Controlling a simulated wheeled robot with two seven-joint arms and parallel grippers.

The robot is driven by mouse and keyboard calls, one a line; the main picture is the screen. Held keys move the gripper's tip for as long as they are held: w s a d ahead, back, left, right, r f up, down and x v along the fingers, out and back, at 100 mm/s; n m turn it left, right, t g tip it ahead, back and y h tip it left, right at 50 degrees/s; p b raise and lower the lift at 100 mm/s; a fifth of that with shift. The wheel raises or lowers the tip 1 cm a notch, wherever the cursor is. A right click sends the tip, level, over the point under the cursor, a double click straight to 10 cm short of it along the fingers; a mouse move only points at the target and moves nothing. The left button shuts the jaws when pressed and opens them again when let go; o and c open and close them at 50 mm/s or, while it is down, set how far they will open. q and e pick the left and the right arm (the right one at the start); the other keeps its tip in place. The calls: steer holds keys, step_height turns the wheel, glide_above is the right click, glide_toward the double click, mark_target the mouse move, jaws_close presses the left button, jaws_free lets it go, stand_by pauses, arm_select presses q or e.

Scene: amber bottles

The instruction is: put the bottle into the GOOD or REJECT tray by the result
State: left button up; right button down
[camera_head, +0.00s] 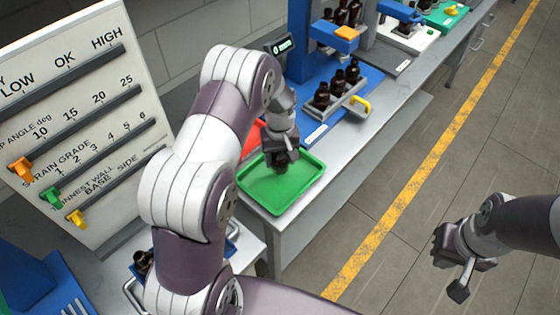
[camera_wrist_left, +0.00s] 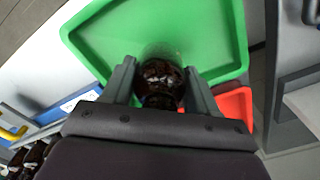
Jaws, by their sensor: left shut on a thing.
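An amber bottle (camera_wrist_left: 160,78) is between the fingers of my left gripper (camera_wrist_left: 158,85) in the left wrist view. My left gripper (camera_head: 281,160) is shut on it, over the upper left part of the green tray (camera_head: 283,187) in the head view. The green tray also fills the top of the left wrist view (camera_wrist_left: 100,35). I cannot tell whether the bottle touches the tray floor. A red tray (camera_head: 252,138) lies just behind the green one, mostly hidden by my left arm. My right gripper (camera_head: 455,275) is open and empty over the floor at the right.
A rack of amber bottles (camera_head: 341,98) with a yellow handle stands on the blue station behind. A display (camera_head: 284,46) is beside it. A board (camera_head: 85,110) with sliders stands at left. More bottles (camera_head: 142,262) sit in a carrier at lower left.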

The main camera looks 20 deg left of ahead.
mark_target(280, 166)
arm_select(q)
steer(key=f, duration=0.1)
steer(key=f+p, duration=0.1)
steer(key=shift+s+d+f, duration=0.15)
steer(key=shift+s+f, duration=0.1)
steer(key=shift+f, duration=0.55)
steer(key=shift+f, duration=0.1)
steer(key=o, duration=1.1)
